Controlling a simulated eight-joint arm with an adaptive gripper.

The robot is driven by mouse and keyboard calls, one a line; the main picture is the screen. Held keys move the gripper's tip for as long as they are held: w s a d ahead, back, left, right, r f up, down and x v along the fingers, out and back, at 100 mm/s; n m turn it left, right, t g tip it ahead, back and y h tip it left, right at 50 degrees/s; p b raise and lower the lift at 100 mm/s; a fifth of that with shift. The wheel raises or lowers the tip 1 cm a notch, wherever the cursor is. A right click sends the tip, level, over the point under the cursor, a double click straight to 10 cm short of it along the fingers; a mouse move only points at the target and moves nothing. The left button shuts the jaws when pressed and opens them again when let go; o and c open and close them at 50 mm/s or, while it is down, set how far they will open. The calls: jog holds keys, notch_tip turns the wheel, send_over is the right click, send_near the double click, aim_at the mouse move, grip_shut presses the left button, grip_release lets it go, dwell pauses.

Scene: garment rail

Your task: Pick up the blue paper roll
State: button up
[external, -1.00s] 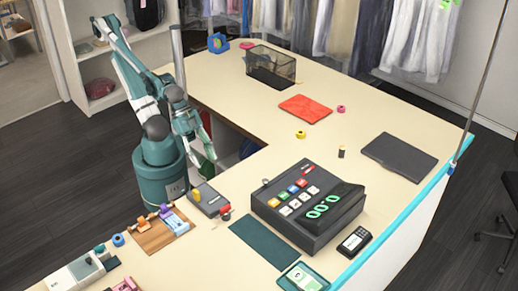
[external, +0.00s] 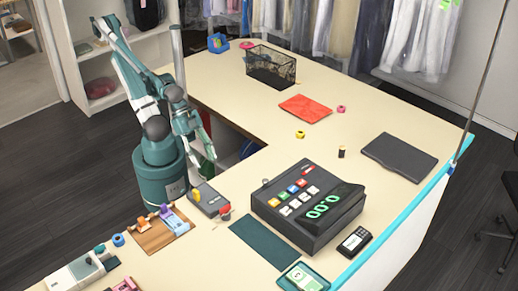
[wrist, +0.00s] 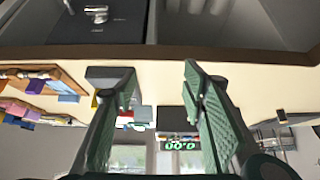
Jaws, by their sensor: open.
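The blue paper roll (external: 118,239) is a small blue ring-shaped roll on the cream counter at the lower left in the external view. It sits left of a wooden board with small coloured items and above a pale device. I cannot pick it out with certainty in the wrist view. My gripper (external: 209,152) hangs beside the counter's inner edge, to the right of my base and well away from the roll. In the wrist view my gripper (wrist: 160,82) has its two green ribbed fingers apart with nothing between them.
The wooden board (external: 150,237) lies between the roll and a grey device with a yellow part (external: 208,198). A cash register (external: 307,207) stands right of them. Yellow (external: 300,134) and pink (external: 341,109) rolls lie farther back. The counter's middle is mostly clear.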

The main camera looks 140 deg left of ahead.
jog(key=shift+d+r, duration=0.1)
dwell(0.3)
jog(key=w+d+r+m+g+h+p, duration=0.15)
jog(key=w+d+r+m+p, duration=0.25)
jog(key=w+d+r+p, duration=0.4)
jog(key=m+g+y+p, duration=0.1)
jog(key=m+g+p, duration=0.5)
jog(key=m+p, duration=0.75)
send_near(117, 238)
jog(key=shift+w+a+f+n+t+p, duration=0.25)
jog(key=shift+a+f+n+p, duration=0.1)
jog(key=shift+n+p, duration=0.2)
jog(key=shift+s+d+f+y, duration=0.15)
jog(key=shift+d, duration=0.2)
jog(key=shift+s+d+f+y, duration=0.1)
jog(key=shift+s+d+f, duration=0.1)
jog(key=shift+d, duration=0.1)
jog(key=shift+f, duration=1.3)
